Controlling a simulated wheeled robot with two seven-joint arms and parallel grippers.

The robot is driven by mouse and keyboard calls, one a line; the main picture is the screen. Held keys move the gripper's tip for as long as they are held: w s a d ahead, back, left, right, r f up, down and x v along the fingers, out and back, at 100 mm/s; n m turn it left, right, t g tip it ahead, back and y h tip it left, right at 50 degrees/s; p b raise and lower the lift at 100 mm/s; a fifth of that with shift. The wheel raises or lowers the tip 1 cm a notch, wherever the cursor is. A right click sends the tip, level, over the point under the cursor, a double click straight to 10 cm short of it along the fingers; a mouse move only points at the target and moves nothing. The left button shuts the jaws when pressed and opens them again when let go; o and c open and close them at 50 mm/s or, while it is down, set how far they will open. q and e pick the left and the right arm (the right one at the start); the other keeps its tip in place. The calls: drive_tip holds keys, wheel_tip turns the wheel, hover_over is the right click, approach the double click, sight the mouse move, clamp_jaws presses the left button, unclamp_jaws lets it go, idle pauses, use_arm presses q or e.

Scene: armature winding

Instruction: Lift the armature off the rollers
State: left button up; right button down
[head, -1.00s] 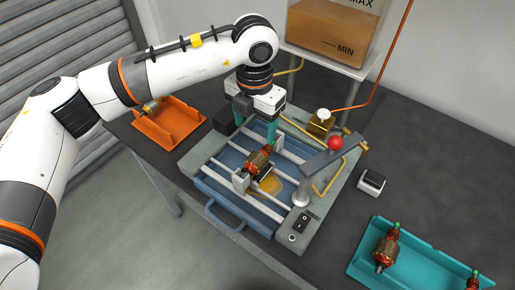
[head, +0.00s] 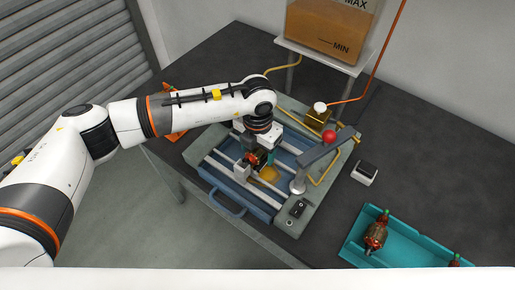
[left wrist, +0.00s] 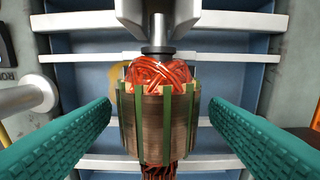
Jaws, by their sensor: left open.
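The armature (left wrist: 158,110) has a copper-brown core with green strips and orange windings. It lies in the grey roller supports (left wrist: 158,20) above the blue tray; in the head view the armature (head: 258,158) is partly hidden by my left arm. My left gripper (left wrist: 158,125) is open, with one teal finger on each side of the armature and a visible gap on both sides. In the head view the left gripper (head: 262,150) is down at the armature. My right gripper is not in view.
A lever with a red knob (head: 329,137) stands just right of the armature. A teal tray (head: 408,250) with more armatures lies at the lower right. An orange tray (head: 173,137) is mostly hidden behind my left arm.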

use_arm(q)
drive_tip(key=c, duration=0.6)
drive_tip(key=shift+r, duration=0.1)
drive_tip(key=c, duration=0.7)
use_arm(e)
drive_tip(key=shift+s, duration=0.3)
